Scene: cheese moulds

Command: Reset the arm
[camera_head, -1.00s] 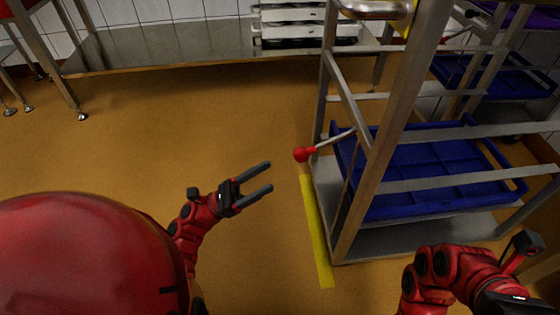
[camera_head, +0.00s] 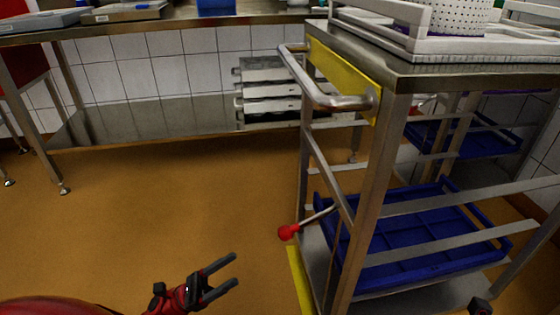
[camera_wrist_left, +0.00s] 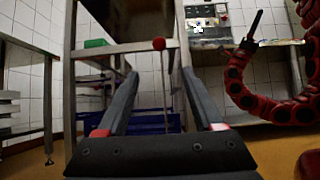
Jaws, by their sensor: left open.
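My left gripper (camera_head: 222,278) is low over the orange floor in the head view, left of the steel trolley. It is open, with its two dark fingers apart and nothing between them. In the left wrist view the same gripper (camera_wrist_left: 155,95) shows its fingers spread, pointing toward the trolley. My right gripper is not clearly visible in the head view; only a small dark part shows at the lower right edge. A red curved arm of mine shows at the right of the left wrist view.
The steel trolley (camera_head: 372,190) has a blue tray (camera_head: 420,240) on its lower shelf and a white crate (camera_head: 450,48) on top. A red-knobbed lever (camera_head: 288,232) sticks out leftward. A steel table (camera_head: 160,28) stands behind. Floor at left is clear.

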